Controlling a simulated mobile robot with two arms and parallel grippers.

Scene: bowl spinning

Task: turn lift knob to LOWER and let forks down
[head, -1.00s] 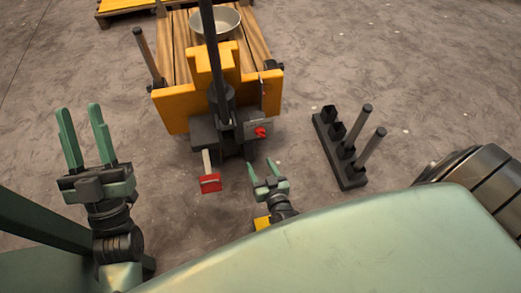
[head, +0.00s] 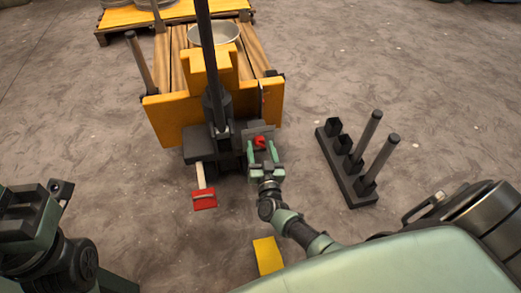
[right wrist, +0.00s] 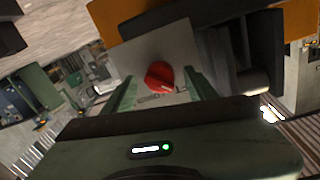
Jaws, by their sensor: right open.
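The red lift knob (head: 260,141) sits on a grey plate at the back of the yellow pallet truck (head: 170,115). My right gripper (head: 262,147) is open, with its two green fingers on either side of the knob. In the right wrist view the knob (right wrist: 159,75) shows between the open fingers, with the grey plate (right wrist: 150,50) behind it; I cannot tell whether they touch it. The plate's lettering is too small to read. The forks are hidden under the wooden load.
A red pedal (head: 204,199) sticks out below the truck's dark mast (head: 208,60). A metal bowl (head: 214,33) rests on the wooden planks. A black rack with posts (head: 350,170) stands on the floor to the right. A yellow block (head: 268,256) lies near my base.

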